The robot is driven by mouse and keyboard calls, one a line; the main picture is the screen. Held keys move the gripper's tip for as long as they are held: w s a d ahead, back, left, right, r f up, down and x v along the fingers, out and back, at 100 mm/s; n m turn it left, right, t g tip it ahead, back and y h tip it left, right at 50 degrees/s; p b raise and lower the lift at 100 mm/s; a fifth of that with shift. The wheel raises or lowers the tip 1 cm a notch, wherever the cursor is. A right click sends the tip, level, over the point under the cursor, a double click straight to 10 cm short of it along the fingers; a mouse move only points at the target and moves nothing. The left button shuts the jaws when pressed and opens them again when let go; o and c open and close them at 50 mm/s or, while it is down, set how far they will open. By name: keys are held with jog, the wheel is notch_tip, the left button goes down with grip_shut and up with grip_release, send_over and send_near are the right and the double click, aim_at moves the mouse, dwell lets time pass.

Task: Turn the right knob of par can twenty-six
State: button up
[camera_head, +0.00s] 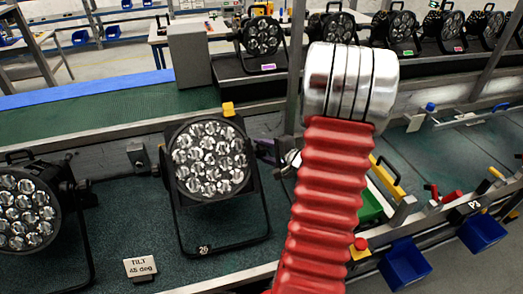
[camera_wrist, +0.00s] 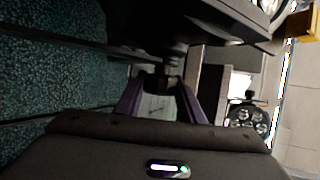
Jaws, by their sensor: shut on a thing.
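Par can twenty-six (camera_head: 210,160) stands on the green bench in the head view, its round lens cluster facing me, with a small number on its bracket foot. My gripper (camera_head: 262,150) is at the right side of this can, mostly hidden behind my red arm. In the wrist view my gripper (camera_wrist: 160,88) has its purple fingers on either side of a dark knob (camera_wrist: 163,77), shut on it. The knob is at the can's right side and is hidden in the head view. The can's dark body (camera_wrist: 170,20) fills the top of the wrist view.
Another par can (camera_head: 25,212) stands to the left. A TILT 45 deg sign (camera_head: 140,268) lies in front. A yellow block (camera_head: 228,109) sits atop the can. A row of par cans (camera_head: 262,38) lines the back shelf. Blue bins (camera_head: 405,265) hang at the right.

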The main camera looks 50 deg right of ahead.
jog(key=shift+s+d+f+m+g+y, duration=0.1)
jog(key=shift+m+g+y, duration=0.4)
jog(key=shift+g, duration=1.2)
jog(key=shift+m+g+y, duration=0.4)
jog(key=shift+g+y, duration=0.3)
jog(key=shift+g, duration=0.9)
jog(key=shift+m+g+y, duration=0.4)
jog(key=shift+g+y, duration=0.5)
jog(key=shift+g, duration=0.8)
jog(key=shift+m+g+y, duration=0.3)
jog(key=shift+g+y, duration=0.4)
jog(key=shift+g, duration=0.5)
jog(key=shift+s, duration=0.1)
jog(key=o, duration=1)
jog(key=shift+o, duration=0.2)
